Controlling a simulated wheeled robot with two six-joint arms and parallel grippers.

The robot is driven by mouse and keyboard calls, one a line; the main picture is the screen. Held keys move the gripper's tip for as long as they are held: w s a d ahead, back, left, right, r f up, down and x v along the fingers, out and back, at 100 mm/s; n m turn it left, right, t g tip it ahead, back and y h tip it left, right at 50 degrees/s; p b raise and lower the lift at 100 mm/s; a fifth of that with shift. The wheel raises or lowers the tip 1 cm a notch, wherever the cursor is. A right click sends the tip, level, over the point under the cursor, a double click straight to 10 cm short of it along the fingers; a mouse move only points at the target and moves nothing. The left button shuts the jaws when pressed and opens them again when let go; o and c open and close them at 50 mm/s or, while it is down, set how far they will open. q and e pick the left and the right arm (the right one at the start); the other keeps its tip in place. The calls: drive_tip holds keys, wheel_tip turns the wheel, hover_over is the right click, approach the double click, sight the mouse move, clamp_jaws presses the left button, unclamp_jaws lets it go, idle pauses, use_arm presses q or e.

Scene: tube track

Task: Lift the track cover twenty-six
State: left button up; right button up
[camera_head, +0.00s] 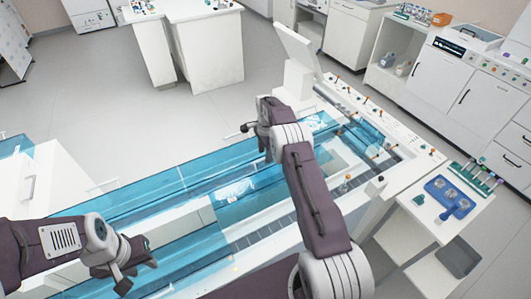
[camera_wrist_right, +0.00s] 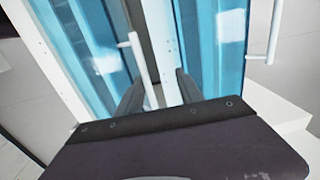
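Clear blue track covers (camera_head: 165,192) lie along the long white track; no number is readable, so I cannot tell which is twenty-six. In the right wrist view, one blue cover (camera_wrist_right: 80,38) lies on the left and another (camera_wrist_right: 198,55) on the right. A white bar handle (camera_wrist_right: 142,62) stands between them. My right gripper (camera_wrist_right: 158,80) is open, its fingers apart on either side of the handle's lower part, with no clear grip. In the head view my right gripper (camera_head: 258,130) is over the track's far side. My left gripper (camera_head: 136,274) is open and empty above the near left covers.
A second white handle (camera_wrist_right: 273,35) is at the right in the wrist view. A raised white panel (camera_head: 297,47) stands at the track's far end. A side table with a blue tray (camera_head: 450,197) and tube rack (camera_head: 473,178) is at right. Open floor (camera_head: 205,118) lies beyond the track.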

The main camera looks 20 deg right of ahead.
drive_tip(key=shift+s+d+r, duration=0.1)
drive_tip(key=shift+r, duration=0.1)
idle(0.6)
wheel_tip(320, 180, up, 9)
drive_tip(key=b, duration=0.1)
drive_tip(key=shift+s, duration=0.3)
